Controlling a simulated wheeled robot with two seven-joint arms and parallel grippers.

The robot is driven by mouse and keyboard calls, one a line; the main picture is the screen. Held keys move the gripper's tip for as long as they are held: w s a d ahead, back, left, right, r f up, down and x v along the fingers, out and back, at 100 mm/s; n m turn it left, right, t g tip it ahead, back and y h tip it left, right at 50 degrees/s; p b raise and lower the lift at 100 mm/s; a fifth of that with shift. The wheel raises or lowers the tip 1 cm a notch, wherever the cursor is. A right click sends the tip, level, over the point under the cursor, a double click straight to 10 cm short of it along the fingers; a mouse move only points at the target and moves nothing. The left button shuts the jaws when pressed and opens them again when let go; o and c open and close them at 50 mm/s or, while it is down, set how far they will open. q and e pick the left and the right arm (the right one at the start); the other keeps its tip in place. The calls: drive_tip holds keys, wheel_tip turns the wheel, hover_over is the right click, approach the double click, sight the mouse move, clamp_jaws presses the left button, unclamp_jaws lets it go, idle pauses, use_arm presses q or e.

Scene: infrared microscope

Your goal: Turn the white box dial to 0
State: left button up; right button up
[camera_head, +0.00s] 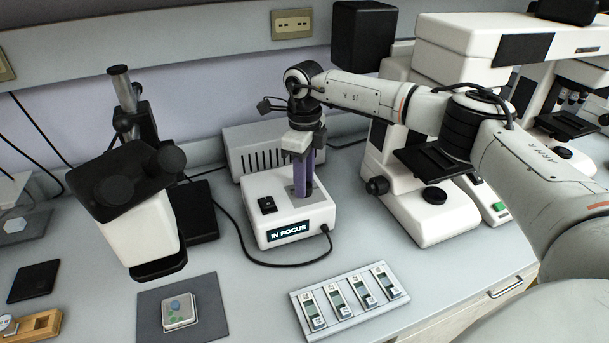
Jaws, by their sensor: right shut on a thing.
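The white box (272,219) stands in the middle of the bench, with a lit display (288,231) reading "IN FOCUS" on its front and a black switch (267,205) on top. My right gripper (303,187) reaches down from above, its purple fingers shut at the right part of the box's top. The fingers hide the dial between them, so its pointer and markings cannot be read. My left gripper is not in view.
A grey vented unit (252,150) stands behind the box. A microscope (420,205) is close on the right, and a black-and-white instrument (137,228) on the left. A slide tray (395,303) and a grey mat (209,299) lie in front. A black cable (262,263) curves around the box.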

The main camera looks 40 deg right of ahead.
drive_tip(key=n, duration=0.3)
drive_tip(key=shift+r+n+p, duration=0.1)
drive_tip(key=shift+n+p, duration=0.2)
drive_tip(key=shift+n, duration=0.1)
drive_tip(key=n, duration=0.3)
drive_tip(key=shift+n, duration=0.3)
drive_tip(key=n, duration=0.6)
drive_tip(key=shift+n, duration=0.3)
drive_tip(key=o, duration=1.1)
wheel_tip(320, 180, up, 10)
drive_tip(key=shift+r+b, duration=0.15)
drive_tip(key=shift+b, duration=0.2)
drive_tip(key=shift+s, duration=0.1)
